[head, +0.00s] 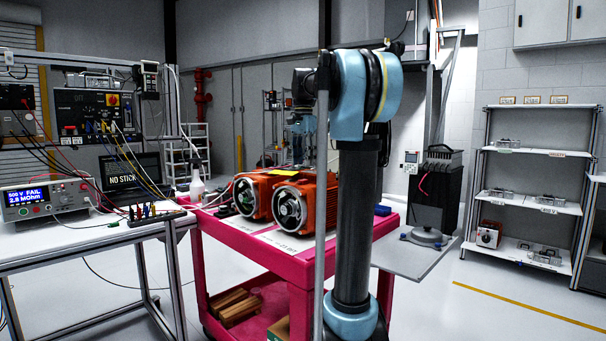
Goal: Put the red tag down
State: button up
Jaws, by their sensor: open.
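I cannot make out a red tag for certain in the head view. My gripper (298,158) points down over the back of two orange servo motors (257,196). It is small and partly behind my own arm, and its jaws are open. I see nothing held between them. The motors lie side by side on the red cart (237,242), their round metal encoder ends facing me. A small yellow patch (284,171) shows on top, near the gripper; I cannot tell if they touch.
A bench on the left holds a tester (47,198) reading "500 V FAIL 2.8 MOhm", a laptop (131,172) reading "NO STICK", and several cables. A spray bottle (197,187) stands by the motors. A black machine (434,190) and shelves (535,152) stand right. Floor at right is clear.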

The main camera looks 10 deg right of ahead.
jog(key=shift+r, duration=2.8)
jog(key=s+f+n+t, duration=0.1)
jog(key=s+f+n, duration=0.4)
jog(key=s+f, duration=1.2)
jog(key=s+f+n+t, duration=0.1)
jog(key=s+f+n, duration=0.5)
jog(key=s+f, duration=1.1)
notch_tip(320, 180, down, 9)
jog(key=shift+s+r, duration=0.15)
jog(key=shift+s, duration=0.25)
